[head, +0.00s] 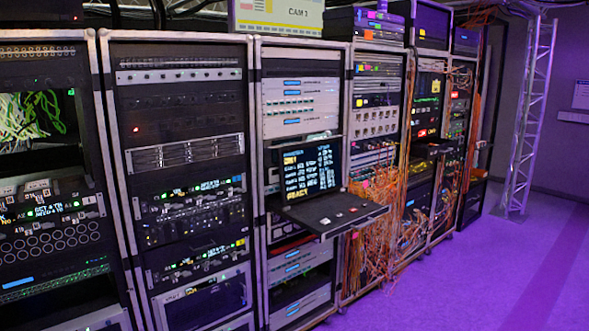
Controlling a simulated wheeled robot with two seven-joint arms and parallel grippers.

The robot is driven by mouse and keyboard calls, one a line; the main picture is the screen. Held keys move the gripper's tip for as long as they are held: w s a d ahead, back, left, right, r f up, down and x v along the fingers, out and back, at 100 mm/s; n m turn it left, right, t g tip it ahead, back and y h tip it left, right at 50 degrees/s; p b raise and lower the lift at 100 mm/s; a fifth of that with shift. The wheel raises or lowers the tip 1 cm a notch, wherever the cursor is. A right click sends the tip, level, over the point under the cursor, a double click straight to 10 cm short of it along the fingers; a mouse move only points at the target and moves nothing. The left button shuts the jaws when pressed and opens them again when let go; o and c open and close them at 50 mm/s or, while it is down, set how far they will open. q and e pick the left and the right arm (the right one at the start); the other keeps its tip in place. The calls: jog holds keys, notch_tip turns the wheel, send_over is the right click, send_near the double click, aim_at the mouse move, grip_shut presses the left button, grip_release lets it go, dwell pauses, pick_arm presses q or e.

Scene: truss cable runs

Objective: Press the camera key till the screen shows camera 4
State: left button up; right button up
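A lit screen (311,168) stands upright in the middle rack, with several lines of small yellow and white text, too small to read surely. Below it a black pull-out shelf (335,223) juts forward, with a few small keys (338,214), some red and some pale, near its front edge. I cannot tell which one is the camera key. A pale display panel (277,15) on top of the racks, cut by the upper edge, reads "CAM" and a digit that looks like 3. Neither of my grippers is in view.
Tall equipment racks (102,130) stand in a row from the left into the back. Orange cables (377,215) hang loose right of the shelf. A white truss column (527,115) stands at the right. The purple-lit floor (480,270) is clear.

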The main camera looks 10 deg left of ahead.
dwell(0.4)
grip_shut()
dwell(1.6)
